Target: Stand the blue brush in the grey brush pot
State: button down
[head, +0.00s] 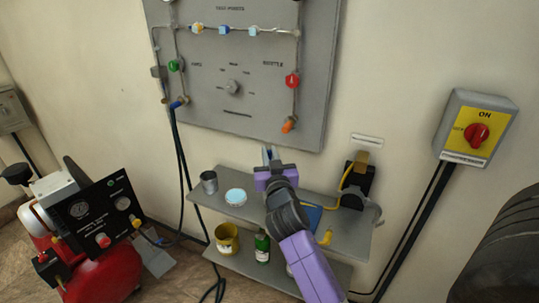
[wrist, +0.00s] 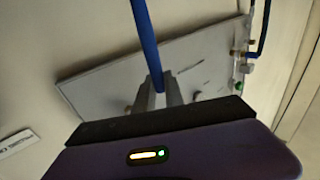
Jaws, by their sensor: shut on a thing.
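My gripper (head: 270,157) is above the back of the upper shelf in the head view, in front of the wall. In the wrist view its two fingers (wrist: 158,94) are closed on the blue brush (wrist: 146,42), whose long thin blue handle runs up out of the top of the picture. The brush's bristle end cannot be made out. The grey brush pot (head: 209,182) stands upright at the left end of the upper shelf, to the left of and lower than my gripper. The pot is not seen in the wrist view.
A round light-blue-topped dish (head: 236,196) stands between pot and gripper on the upper shelf (head: 345,235). A black device with a yellow cable (head: 357,185) stands at right. A yellow tin (head: 227,239) and green bottle (head: 262,247) are below. A grey panel (head: 240,70) hangs above.

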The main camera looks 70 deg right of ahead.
jog(key=shift+f+b, duration=1.4)
jog(key=c, duration=1.3)
grip_release()
jog(key=shift+c, duration=0.2)
jog(key=b+v, duration=0.2)
jog(key=v, duration=0.5)
jog(key=shift+s+a, duration=0.25)
jog(key=shift+a, duration=0.1)
